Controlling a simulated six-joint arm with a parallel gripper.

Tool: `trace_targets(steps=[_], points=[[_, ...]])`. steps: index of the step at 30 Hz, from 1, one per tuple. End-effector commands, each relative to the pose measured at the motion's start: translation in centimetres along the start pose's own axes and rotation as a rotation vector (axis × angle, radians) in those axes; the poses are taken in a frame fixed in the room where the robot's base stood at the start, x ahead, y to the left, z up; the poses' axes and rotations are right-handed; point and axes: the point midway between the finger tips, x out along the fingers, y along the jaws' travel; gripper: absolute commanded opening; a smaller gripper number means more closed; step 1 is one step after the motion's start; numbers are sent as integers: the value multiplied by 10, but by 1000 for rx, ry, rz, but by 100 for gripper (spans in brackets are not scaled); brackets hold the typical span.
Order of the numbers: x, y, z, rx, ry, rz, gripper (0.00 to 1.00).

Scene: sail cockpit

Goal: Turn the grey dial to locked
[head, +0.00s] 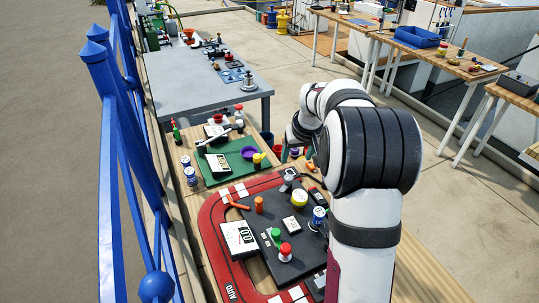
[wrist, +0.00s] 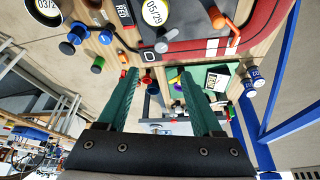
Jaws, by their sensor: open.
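A small grey and black fitting (head: 289,175) sits at the far edge of the dark panel (head: 300,262) in the head view. It may be the grey dial, but its marks are too small to read. My gripper is open and empty in the wrist view (wrist: 160,76), with its two green fingers spread apart. In the head view my arm hides most of the gripper; a bit of green finger shows beyond the panel's far edge. No dial lies between the fingers. A locked mark cannot be made out in either view.
A blue fence (head: 108,120) runs along the left.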

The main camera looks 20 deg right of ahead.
Motion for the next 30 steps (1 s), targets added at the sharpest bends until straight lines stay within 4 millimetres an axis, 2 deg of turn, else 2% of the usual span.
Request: trace_targets(steps=[9,13,18,26,30], points=[[94,-2,2,1,-6,-2,67],[120,-2,2,1,-5,-2,67],[136,-2,2,2,-3,-2,67],[138,-2,2,2,-3,-2,67],[138,-2,2,2,-3,-2,45]])
